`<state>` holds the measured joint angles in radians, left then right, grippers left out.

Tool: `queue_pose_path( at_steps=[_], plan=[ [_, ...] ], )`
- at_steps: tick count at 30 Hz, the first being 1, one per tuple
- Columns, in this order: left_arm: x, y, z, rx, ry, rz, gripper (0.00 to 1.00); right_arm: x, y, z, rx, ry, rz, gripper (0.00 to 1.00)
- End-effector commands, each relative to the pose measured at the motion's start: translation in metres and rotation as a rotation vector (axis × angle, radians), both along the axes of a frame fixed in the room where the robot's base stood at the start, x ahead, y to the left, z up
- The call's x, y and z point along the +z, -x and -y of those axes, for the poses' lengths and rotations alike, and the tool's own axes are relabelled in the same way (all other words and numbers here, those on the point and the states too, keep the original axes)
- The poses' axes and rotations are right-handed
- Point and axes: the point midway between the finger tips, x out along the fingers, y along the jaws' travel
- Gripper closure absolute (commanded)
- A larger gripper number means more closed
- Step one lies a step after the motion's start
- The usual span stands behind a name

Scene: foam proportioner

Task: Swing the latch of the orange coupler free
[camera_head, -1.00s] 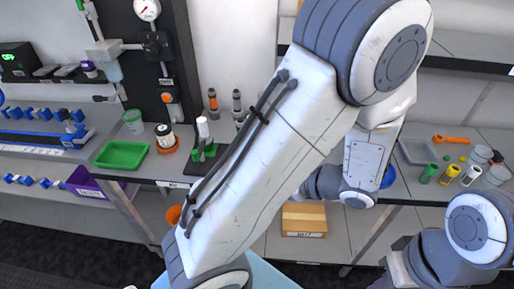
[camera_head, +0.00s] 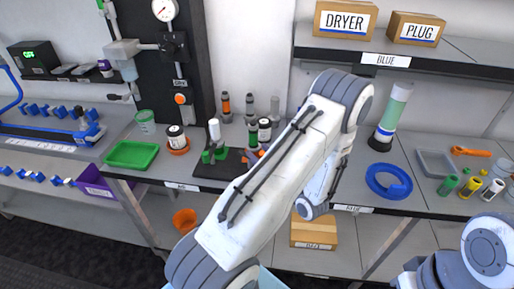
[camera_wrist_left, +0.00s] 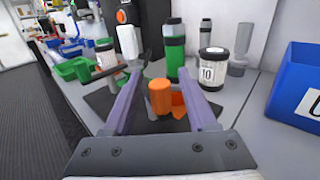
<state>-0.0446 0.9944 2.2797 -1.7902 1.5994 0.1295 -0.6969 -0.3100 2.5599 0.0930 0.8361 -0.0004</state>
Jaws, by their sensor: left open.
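The orange coupler (camera_wrist_left: 160,97) stands upright on a dark mat (camera_wrist_left: 104,100) in the left wrist view, with an orange part low on its right side. My left gripper (camera_wrist_left: 160,74) is open, its two purple-grey fingers on either side of the coupler in the picture; I cannot tell whether they touch it. In the head view only a little orange (camera_head: 250,157) shows at the mat, and my own arm hides most of the gripper and coupler. The latch is not clearly visible. My right gripper is out of view.
A green-and-black bottle (camera_wrist_left: 175,52) and a jar labelled 10 (camera_wrist_left: 212,68) stand behind the coupler.

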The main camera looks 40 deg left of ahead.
Motion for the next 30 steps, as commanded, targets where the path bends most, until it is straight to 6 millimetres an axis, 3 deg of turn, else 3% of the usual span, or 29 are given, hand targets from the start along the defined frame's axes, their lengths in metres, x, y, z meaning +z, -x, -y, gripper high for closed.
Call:
queue_pose_path(
  at_steps=[6,14,15,19,20,30],
  plan=[
    [0.0,-0.005,-0.018,0.001,0.0,-0.001,0.42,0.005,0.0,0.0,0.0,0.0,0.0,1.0],
    [0.0,-0.006,-0.02,-0.001,0.0,-0.001,0.42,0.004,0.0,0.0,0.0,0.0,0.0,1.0],
    [0.0,-0.006,-0.02,-0.001,0.0,0.0,0.46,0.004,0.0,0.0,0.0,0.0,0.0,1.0],
    [0.0,-0.006,-0.02,0.0,0.0,0.0,0.96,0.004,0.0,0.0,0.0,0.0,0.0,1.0],
    [0.0,-0.005,-0.019,0.0,0.0,0.0,1.0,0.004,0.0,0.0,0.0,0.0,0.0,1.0],
    [0.0,-0.008,-0.021,0.082,-0.002,0.004,1.0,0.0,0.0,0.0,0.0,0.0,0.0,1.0]
  ],
)
